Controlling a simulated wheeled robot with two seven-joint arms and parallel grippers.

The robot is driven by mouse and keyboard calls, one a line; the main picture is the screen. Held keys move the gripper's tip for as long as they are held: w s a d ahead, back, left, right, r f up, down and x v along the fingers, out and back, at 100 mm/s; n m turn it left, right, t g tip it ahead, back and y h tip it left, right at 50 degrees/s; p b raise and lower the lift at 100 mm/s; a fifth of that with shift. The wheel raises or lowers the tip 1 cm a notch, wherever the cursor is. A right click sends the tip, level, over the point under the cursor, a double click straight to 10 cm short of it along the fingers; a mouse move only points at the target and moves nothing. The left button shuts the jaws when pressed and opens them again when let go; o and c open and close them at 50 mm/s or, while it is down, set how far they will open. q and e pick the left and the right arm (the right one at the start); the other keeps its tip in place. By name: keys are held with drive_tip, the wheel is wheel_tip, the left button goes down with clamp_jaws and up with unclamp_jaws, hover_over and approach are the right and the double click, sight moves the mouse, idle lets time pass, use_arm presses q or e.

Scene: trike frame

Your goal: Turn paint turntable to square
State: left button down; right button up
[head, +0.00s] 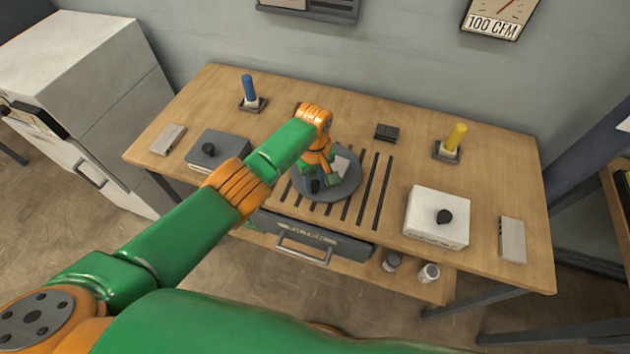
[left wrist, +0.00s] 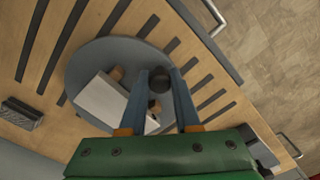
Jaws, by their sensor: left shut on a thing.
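The paint turntable (head: 347,188) is a round grey disc on the slotted part of the wooden bench; it also shows in the left wrist view (left wrist: 88,62). A pale, flat-topped block (left wrist: 104,101) stands on it, partly hidden by my arm in the head view. A dark round knob (left wrist: 158,84) sits near the disc's edge. My left gripper (head: 324,180) reaches down over the disc. In the left wrist view its two blue-grey fingers (left wrist: 161,86) are shut on the knob, one on each side. My right gripper is out of view.
A blue cylinder (head: 248,88) and a yellow cylinder (head: 455,136) stand on holders at the back. A grey box (head: 218,150) and a white box (head: 437,218) with black knobs flank the slots. A drawer handle (head: 303,251) juts from the bench front. Jars sit below.

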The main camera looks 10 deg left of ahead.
use_arm(q)
drive_tip(key=shift+d+n, duration=0.25)
drive_tip(key=shift+n, duration=0.15)
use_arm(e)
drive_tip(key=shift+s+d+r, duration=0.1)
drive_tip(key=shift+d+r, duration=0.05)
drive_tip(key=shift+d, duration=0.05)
use_arm(q)
drive_tip(key=shift+d, duration=0.1)
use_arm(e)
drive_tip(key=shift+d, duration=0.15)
use_arm(q)
drive_tip(key=shift+r, duration=0.1)
drive_tip(key=c, duration=0.6)
unclamp_jaws()
wheel_tip(320, 180, up, 7)
drive_tip(key=p, duration=0.3)
drive_tip(key=shift+p, duration=0.3)
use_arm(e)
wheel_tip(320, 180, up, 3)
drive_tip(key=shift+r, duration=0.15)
